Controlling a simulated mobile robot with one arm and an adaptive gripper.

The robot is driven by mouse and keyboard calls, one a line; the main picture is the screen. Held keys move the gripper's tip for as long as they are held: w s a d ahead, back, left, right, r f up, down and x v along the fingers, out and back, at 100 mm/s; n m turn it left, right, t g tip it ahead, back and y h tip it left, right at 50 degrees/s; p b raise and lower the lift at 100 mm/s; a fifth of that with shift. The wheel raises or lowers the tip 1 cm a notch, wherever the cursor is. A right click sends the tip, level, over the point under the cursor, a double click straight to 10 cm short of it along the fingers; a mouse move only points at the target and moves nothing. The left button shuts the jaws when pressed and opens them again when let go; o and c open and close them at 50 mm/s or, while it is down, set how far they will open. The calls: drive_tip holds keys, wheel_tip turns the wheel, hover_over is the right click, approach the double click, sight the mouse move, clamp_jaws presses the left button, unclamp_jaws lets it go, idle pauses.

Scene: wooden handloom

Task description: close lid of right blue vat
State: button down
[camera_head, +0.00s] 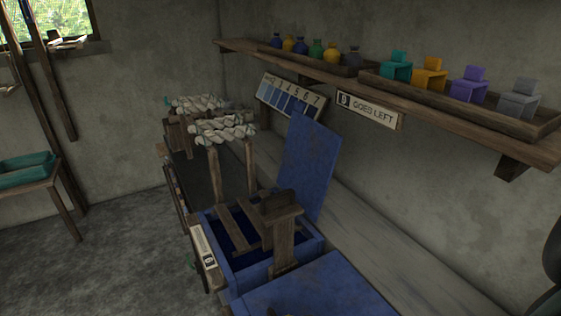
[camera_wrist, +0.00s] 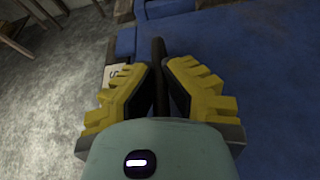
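The right blue vat's lid (camera_head: 320,290) shows at the bottom of the head view, cut off by the frame. It looks about level, beside the open vat. In the wrist view, a broad blue surface (camera_wrist: 250,75) fills the right side, and it looks like this lid. My gripper (camera_wrist: 157,66) has yellow-and-dark fingers close together on either side of a dark bar (camera_wrist: 158,47). The bar looks like a handle over the blue surface. I cannot tell whether the fingers press on it. The inside of the right vat is hidden.
Left of that lid stands an open blue vat (camera_head: 316,247), its lid (camera_head: 309,165) raised and a wooden frame (camera_head: 283,225) in it. A shelf (camera_head: 455,128) with bottles and coloured blocks runs along the wall. The floor (camera_head: 120,255) at the left is clear.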

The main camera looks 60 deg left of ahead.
drive_tip(key=shift+w+d+f, duration=0.1)
drive_tip(key=shift+d+f, duration=0.2)
drive_tip(key=shift+f, duration=0.25)
drive_tip(key=c, duration=1.5)
unclamp_jaws()
drive_tip(key=o, duration=0.5)
drive_tip(key=shift+a+r, duration=0.15)
drive_tip(key=shift+a, duration=0.05)
drive_tip(key=shift+c, duration=0.2)
drive_tip(key=shift+o, duration=0.2)
drive_tip(key=shift+r, duration=0.15)
